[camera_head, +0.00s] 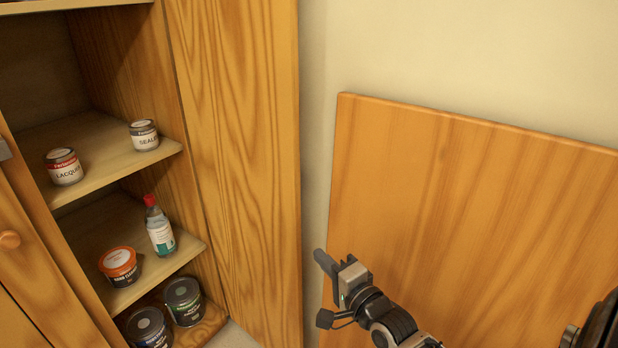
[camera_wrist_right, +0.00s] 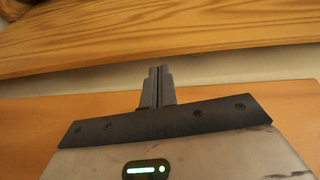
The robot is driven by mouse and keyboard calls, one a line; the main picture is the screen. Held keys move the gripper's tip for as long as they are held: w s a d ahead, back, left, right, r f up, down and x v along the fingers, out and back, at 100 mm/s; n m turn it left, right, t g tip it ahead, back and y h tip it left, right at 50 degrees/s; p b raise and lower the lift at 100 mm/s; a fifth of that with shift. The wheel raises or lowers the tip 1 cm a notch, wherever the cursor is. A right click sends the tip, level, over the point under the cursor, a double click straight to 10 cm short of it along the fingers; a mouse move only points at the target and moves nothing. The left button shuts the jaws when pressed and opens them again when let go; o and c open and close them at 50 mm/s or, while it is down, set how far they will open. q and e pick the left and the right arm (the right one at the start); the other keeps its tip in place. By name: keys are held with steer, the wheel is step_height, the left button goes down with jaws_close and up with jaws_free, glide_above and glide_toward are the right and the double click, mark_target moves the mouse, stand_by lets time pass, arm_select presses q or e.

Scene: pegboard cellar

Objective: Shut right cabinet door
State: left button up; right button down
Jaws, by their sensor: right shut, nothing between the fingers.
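The right cabinet door (camera_head: 245,150) is a tall wooden panel with dark grain. It stands open, swung out to the right of the open shelves. My right gripper (camera_head: 325,262) is just right of the door's free edge, with its fingers shut and empty, pointing toward the door. In the right wrist view the shut fingers (camera_wrist_right: 158,84) end just below the edge of the grained door panel (camera_wrist_right: 160,40). I cannot tell whether they touch it. My left gripper is not in view.
An orange wooden board or bench top (camera_head: 470,220) lies right of the door, under my right arm. The shelves hold a lacquer can (camera_head: 64,167), a sealer can (camera_head: 144,135), a red-capped bottle (camera_head: 160,232), an orange tub (camera_head: 119,266) and dark cans (camera_head: 184,302). A knobbed panel (camera_head: 30,270) is at left.

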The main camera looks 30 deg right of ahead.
arm_select(q)
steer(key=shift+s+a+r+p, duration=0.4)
steer(key=shift+p, duration=0.1)
arm_select(e)
steer(key=w+d+r+m+h, duration=0.1)
steer(key=w+d+r, duration=0.1)
steer(key=w, duration=0.8)
steer(key=shift+w+d+m, duration=0.25)
steer(key=shift+d+m, duration=0.15)
steer(key=shift+d, duration=0.15)
steer(key=shift+r, duration=0.1)
